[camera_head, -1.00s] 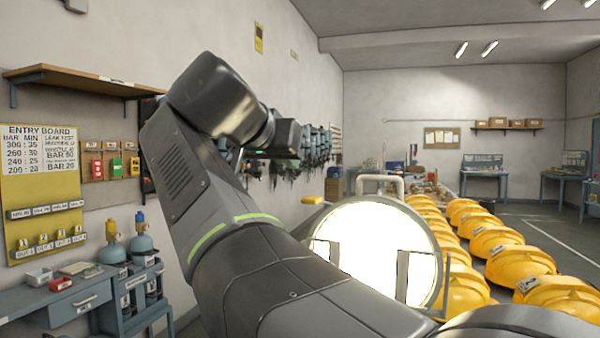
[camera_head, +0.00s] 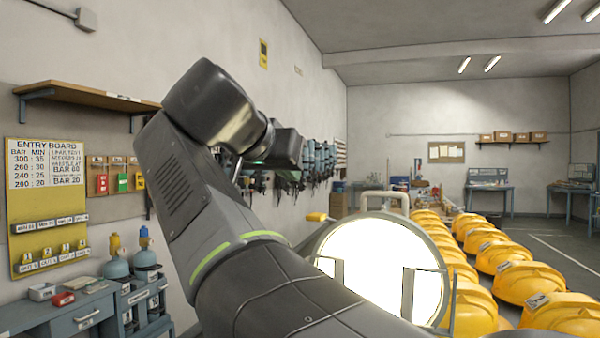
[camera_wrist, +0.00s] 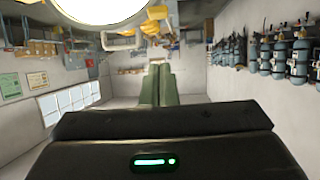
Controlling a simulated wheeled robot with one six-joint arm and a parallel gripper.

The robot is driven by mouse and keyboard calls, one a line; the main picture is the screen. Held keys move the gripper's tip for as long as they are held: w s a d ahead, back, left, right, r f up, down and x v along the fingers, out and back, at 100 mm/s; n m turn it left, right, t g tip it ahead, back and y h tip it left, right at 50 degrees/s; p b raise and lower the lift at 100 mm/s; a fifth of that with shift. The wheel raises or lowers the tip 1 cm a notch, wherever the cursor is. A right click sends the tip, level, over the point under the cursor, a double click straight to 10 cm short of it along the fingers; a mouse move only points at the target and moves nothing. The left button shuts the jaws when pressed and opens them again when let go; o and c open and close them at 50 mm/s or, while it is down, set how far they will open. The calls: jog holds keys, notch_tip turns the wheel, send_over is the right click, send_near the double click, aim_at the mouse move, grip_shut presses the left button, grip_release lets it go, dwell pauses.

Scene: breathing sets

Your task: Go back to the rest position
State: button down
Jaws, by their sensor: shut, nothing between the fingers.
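My gripper (camera_wrist: 160,70) shows in the wrist view with its two dark green fingers side by side, touching and empty. They point away into open room air, with nothing close at their tips. In the head view my arm is folded, rising to an elbow at upper left. The wrist end points right and away, and the fingertips cannot be made out there.
A large round bright lamp-like disc (camera_head: 385,265) stands just right of my arm. Rows of yellow helmets (camera_head: 505,255) lie to its right. A blue bench (camera_head: 60,318), bottles (camera_head: 145,258), entry board (camera_head: 48,205) and shelf (camera_head: 85,93) are at left. Open floor (camera_head: 560,240) shows at far right.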

jog(key=shift+w, duration=0.1)
jog(key=w+d+g+y+p, duration=0.2)
jog(key=w+d+g+p, duration=0.2)
jog(key=w+p, duration=0.65)
jog(key=s+a+r, duration=0.2)
jog(key=s+r, duration=0.1)
jog(key=s, duration=0.3)
dwell(0.8)
jog(key=shift+w+d, duration=0.1)
